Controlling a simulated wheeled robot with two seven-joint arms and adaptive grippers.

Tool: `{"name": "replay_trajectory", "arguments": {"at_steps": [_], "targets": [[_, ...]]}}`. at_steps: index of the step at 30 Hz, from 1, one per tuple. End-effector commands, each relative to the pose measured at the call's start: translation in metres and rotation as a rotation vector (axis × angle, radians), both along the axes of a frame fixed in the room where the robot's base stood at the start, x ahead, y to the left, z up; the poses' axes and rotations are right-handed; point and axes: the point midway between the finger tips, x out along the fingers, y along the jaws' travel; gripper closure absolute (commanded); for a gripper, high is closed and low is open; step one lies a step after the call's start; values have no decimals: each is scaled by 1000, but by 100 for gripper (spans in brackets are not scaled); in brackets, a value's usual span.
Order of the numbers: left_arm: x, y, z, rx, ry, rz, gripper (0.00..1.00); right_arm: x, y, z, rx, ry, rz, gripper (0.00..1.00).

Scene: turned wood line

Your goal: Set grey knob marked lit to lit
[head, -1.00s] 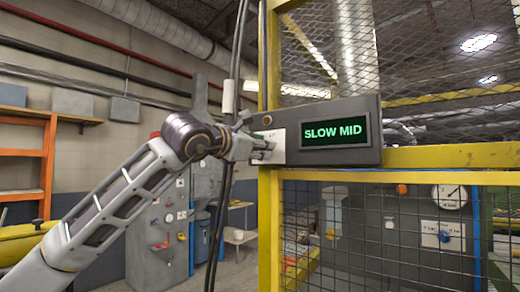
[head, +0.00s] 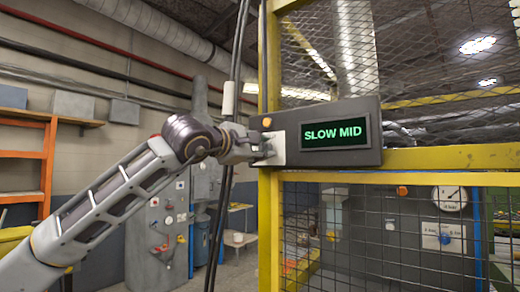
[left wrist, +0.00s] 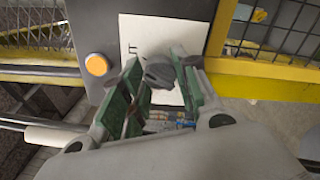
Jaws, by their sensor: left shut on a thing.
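The grey knob (left wrist: 160,72) sits on a white label plate (left wrist: 150,32) on the dark panel box; part of its lettering shows beside it in the left wrist view. My left gripper (left wrist: 158,82) is shut on the knob, one finger on each side. In the head view my left gripper (head: 264,147) reaches the panel from the left and hides the knob. An orange button or lamp (left wrist: 97,64) is beside the plate; it also shows in the head view (head: 267,122). I cannot read the knob's setting. My right gripper is not in view.
Dark cables (head: 230,110) hang close to my left wrist. A gauge (head: 449,198) is behind the mesh.

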Motion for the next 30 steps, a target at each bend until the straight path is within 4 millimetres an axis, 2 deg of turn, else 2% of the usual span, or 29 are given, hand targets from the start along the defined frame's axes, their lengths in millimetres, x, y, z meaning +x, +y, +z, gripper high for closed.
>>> {"name": "replay_trajectory", "arguments": {"at_steps": [15, 16, 20, 30], "targets": [[0, -1, -1, 21, -13, -1, 94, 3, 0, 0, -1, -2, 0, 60], [0, -1, -1, 21, -13, -1, 66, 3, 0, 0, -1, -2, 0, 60], [0, 0, -1, 21, -13, -1, 49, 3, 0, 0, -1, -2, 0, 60], [0, 0, 0, 19, -13, 0, 47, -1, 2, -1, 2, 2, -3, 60]]}}
